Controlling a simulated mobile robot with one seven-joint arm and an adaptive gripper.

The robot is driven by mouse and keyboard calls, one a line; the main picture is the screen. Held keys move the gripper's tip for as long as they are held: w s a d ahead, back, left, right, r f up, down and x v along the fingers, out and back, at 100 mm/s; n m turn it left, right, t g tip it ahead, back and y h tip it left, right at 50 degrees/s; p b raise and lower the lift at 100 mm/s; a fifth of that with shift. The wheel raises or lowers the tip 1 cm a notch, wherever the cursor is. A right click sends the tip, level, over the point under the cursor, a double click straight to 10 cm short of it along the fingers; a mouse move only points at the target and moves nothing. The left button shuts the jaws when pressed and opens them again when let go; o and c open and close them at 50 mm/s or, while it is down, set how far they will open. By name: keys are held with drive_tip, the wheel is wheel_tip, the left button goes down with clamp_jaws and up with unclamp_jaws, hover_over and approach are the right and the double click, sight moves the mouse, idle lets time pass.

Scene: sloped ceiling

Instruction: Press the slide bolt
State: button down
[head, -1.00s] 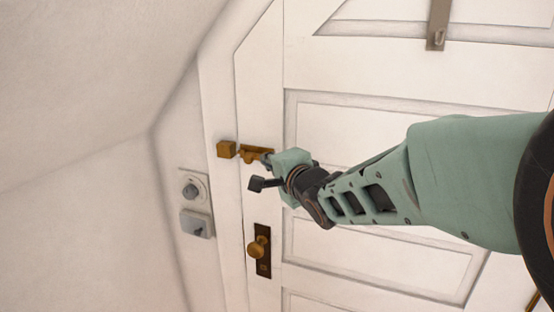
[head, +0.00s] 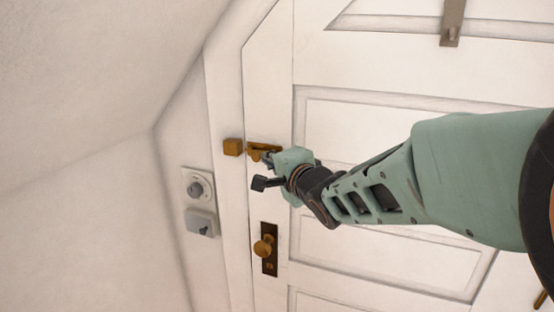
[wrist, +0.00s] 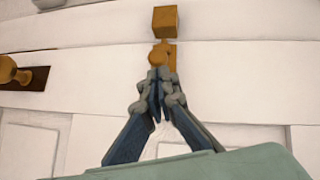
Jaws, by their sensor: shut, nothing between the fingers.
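The brass slide bolt (head: 262,150) is mounted on the white door's edge, with its square brass keeper (head: 233,147) on the frame to its left. In the wrist view the bolt (wrist: 159,54) shows a round knob, and the keeper (wrist: 166,21) sits beyond it. My gripper (head: 268,158) is at the right end of the bolt. In the wrist view my gripper (wrist: 158,75) has its fingertips together, just below the knob, touching it or very close. It holds nothing. The fingertips hide part of the bolt.
A brass door knob on a dark plate (head: 268,262) sits below the bolt. A round dial (head: 196,187) and a switch box (head: 201,223) are on the wall at left. A metal latch plate (head: 452,22) is higher on the door. The sloped ceiling closes in at upper left.

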sight(253, 155)
drive_tip(key=a, duration=0.1)
drive_tip(key=w+a+b, duration=0.1)
drive_tip(key=shift+a+f, duration=0.15)
drive_tip(key=shift+a, duration=0.2)
drive_tip(key=shift+w+a+b, duration=0.1)
drive_tip(key=shift+a+b, duration=0.25)
drive_tip(key=shift+r, duration=0.2)
drive_tip(key=shift+a, duration=0.1)
